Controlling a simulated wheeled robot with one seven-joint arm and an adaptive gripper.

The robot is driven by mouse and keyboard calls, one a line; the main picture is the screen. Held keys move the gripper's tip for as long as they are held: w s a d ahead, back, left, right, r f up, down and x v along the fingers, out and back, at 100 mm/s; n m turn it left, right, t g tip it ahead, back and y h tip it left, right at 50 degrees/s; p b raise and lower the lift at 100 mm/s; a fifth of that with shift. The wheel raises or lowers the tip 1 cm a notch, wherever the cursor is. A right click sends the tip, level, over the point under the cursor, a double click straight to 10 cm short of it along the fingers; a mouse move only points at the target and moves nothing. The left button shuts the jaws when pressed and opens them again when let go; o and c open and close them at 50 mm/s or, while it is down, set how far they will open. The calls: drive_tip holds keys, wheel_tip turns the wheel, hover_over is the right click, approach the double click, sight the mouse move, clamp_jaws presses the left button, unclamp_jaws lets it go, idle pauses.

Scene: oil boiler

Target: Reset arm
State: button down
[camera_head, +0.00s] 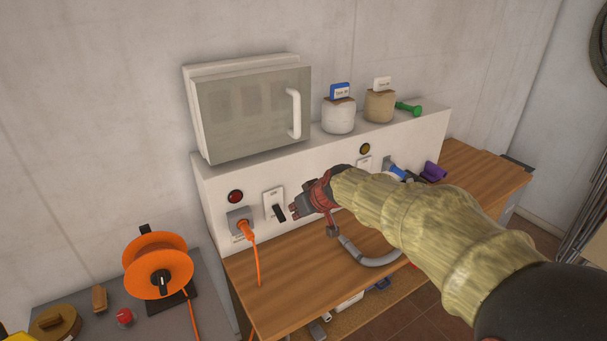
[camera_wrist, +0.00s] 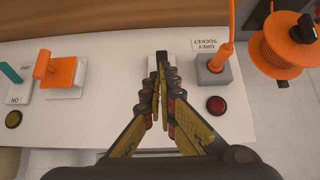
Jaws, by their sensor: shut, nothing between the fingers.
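My gripper (camera_head: 299,209) is at the front of the white panel (camera_head: 222,188), its closed fingers pointing left toward a black switch lever (camera_head: 280,213). In the wrist view the fingers (camera_wrist: 162,84) meet at their tips, with nothing held between them. The black lever (camera_wrist: 162,56) shows just beyond the tips there; I cannot tell whether they touch. My arm (camera_head: 410,215), in a yellowish sleeve, reaches in from the lower right and hides part of the panel.
A grey socket (camera_head: 238,216) holds an orange plug (camera_head: 244,228) with a hanging cable. A red lamp (camera_head: 235,196) is above it. A wooden worktop (camera_head: 300,285) lies below. An orange reel (camera_head: 157,265) stands left. An orange-handled switch (camera_wrist: 52,72) shows in the wrist view.

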drive_tip(key=s+d+f+m+g+h, duration=0.1)
drive_tip(key=s+d+f+m+g, duration=0.15)
drive_tip(key=s, duration=0.45)
drive_tip(key=s+d+f+m+g+h, duration=0.1)
drive_tip(key=s+d+f, duration=0.2)
drive_tip(key=s, duration=0.3)
drive_tip(key=s+d+r+m+t+h, duration=0.1)
drive_tip(key=s+d+r, duration=0.3)
drive_tip(key=s+d, duration=0.5)
drive_tip(key=s+d+r+m+t+h, duration=0.1)
drive_tip(key=s+d+r+m, duration=0.1)
drive_tip(key=s+d, duration=0.7)
drive_tip(key=s+r, duration=0.1)
drive_tip(key=s, duration=0.4)
drive_tip(key=shift+s+d+r+h, duration=0.15)
drive_tip(key=shift+s+r+h, duration=0.25)
